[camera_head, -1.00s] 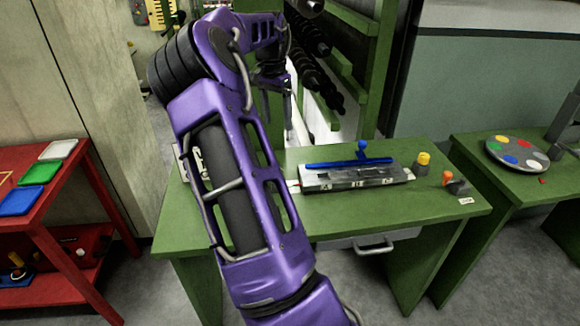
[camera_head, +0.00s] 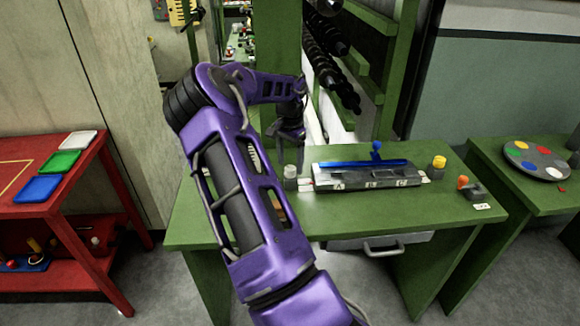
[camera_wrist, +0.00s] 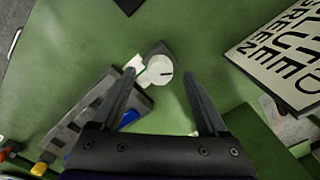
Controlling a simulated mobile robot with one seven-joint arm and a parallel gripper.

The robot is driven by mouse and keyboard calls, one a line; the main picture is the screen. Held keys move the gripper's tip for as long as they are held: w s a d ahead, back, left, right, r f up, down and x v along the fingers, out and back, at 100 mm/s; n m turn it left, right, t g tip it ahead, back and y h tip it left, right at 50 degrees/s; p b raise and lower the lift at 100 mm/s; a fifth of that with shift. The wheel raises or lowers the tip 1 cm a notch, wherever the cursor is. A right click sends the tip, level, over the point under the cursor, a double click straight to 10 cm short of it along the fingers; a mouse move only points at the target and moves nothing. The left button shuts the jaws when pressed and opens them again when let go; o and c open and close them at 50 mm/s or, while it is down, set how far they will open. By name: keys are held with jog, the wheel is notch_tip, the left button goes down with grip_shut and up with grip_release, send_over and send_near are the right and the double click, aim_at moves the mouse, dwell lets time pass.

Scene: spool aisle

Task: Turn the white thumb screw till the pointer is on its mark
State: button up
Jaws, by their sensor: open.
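The white thumb screw (camera_wrist: 158,70) is a round white knob with a short dark line on its face, on a grey base (camera_wrist: 152,48) in the wrist view. A small white patch lies just left of it; I cannot make out a mark there. A pale knob, apparently the same one, stands on the green table in the head view (camera_head: 290,172). My gripper (camera_wrist: 160,76) is open, its fingers either side of the knob in the picture, with no contact visible. In the head view my gripper (camera_head: 290,133) is above the table, near the pale knob.
A grey block lettered A, B, C (camera_head: 370,178) with a blue bar (camera_head: 360,163) stands right of the knob. A yellow-topped cylinder (camera_head: 438,166) and an orange knob (camera_head: 463,183) are farther right. A lettered card (camera_wrist: 280,52) is at the wrist view's right.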

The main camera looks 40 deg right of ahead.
jog(key=shift+f, duration=1.1)
grip_shut()
